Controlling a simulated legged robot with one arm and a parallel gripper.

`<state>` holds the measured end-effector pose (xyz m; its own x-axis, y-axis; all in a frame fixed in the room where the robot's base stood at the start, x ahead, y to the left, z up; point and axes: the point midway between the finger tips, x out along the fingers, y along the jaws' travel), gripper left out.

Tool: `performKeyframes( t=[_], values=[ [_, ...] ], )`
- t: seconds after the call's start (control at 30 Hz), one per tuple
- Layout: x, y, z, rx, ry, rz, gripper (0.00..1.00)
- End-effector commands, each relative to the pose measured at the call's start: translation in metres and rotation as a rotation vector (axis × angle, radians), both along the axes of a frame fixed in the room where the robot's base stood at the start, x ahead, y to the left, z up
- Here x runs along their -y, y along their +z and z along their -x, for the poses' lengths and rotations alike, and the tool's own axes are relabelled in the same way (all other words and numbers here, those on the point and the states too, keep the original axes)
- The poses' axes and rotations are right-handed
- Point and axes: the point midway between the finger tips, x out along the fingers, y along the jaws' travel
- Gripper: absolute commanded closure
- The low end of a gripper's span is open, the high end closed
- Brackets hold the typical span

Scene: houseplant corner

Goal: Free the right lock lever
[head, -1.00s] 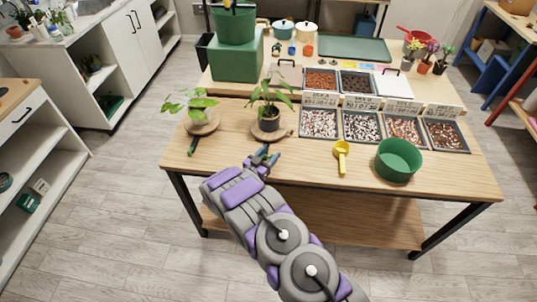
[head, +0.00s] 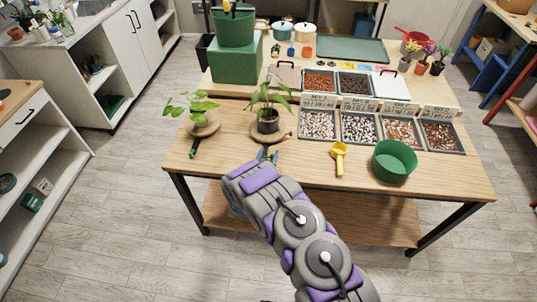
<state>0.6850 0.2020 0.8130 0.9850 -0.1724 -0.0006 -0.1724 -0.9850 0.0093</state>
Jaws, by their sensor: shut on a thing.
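A potted plant (head: 267,116) stands on a round wooden base (head: 258,137) near the table's front edge. A second leafy plant (head: 192,106) stands on a similar base (head: 203,129) to its left, with a dark green lever-like piece (head: 194,148) at its front. My gripper (head: 268,156) is at the front of the right base, shut on a small blue-green piece there, which seems to be the right lock lever. My own arm and wrist hide most of the jaws and the grip, so the lever's exact position cannot be told.
A yellow scoop (head: 339,158) and a green bowl (head: 394,161) stand to the right on the table. Trays of pebbles (head: 318,124) with labels lie behind them. A green pot on a green box (head: 236,62) stands at the back left.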

Motion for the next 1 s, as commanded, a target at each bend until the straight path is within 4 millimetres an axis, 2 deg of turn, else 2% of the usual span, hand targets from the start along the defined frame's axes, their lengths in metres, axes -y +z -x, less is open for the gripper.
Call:
performKeyframes(
  t=[0.03, 0.07, 0.23, 0.5, 0.63, 0.77, 1.0],
  values=[
    [-0.004, 0.002, -0.001, 0.004, 0.008, -0.002, 0.75],
    [-0.004, 0.002, -0.001, 0.004, 0.007, -0.002, 0.44],
    [-0.003, 0.001, 0.000, 0.003, 0.005, -0.001, 0.28],
    [0.000, 0.001, 0.001, 0.000, 0.002, -0.003, 0.26],
    [-0.003, 0.001, 0.010, -0.002, 0.003, -0.002, 0.26],
    [-0.008, 0.002, 0.030, -0.002, 0.006, 0.000, 0.26],
    [-0.018, 0.001, 0.081, -0.001, 0.008, 0.002, 0.26]
  ],
)
